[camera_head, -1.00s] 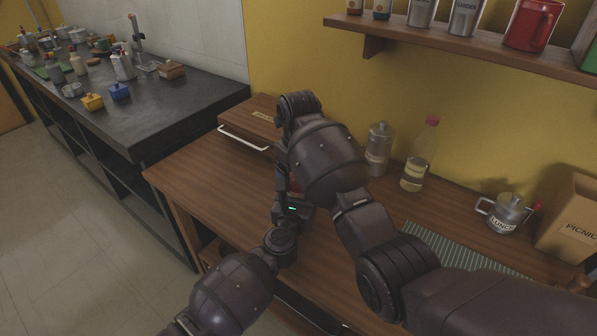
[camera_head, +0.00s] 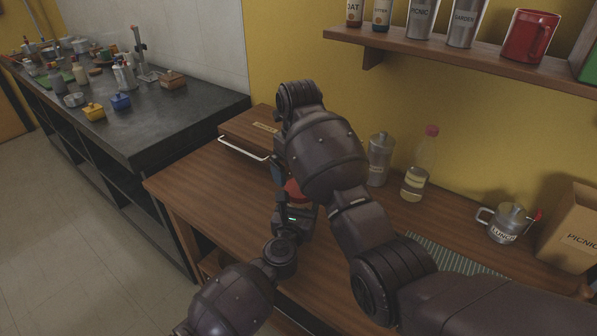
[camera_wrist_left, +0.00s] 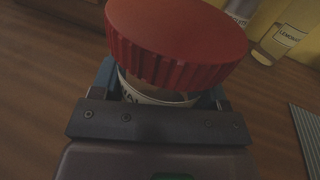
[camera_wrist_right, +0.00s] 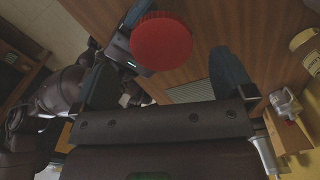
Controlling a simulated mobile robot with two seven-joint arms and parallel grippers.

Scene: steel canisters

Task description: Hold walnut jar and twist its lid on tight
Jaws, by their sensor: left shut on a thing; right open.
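The walnut jar (camera_wrist_left: 160,92) is in the left wrist view, a pale jar with a partly hidden label. A wide red ribbed lid (camera_wrist_left: 175,40) sits on top of it; I cannot tell how tightly it is seated. My left gripper (camera_head: 295,212) is shut around the jar below the lid. In the head view the red lid (camera_head: 296,189) shows only partly, behind my right arm. In the right wrist view the lid's round top (camera_wrist_right: 161,41) lies between the fingers of my right gripper (camera_wrist_right: 182,38). That gripper is open, with no visible contact with the lid.
A grey canister (camera_head: 379,160) and a clear bottle (camera_head: 417,172) stand near the wall. A steel lunch mug (camera_head: 505,222), a picnic box (camera_head: 572,235) and a green ribbed mat (camera_head: 445,252) are to the right. A wooden box (camera_head: 250,132) stands at the back left.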

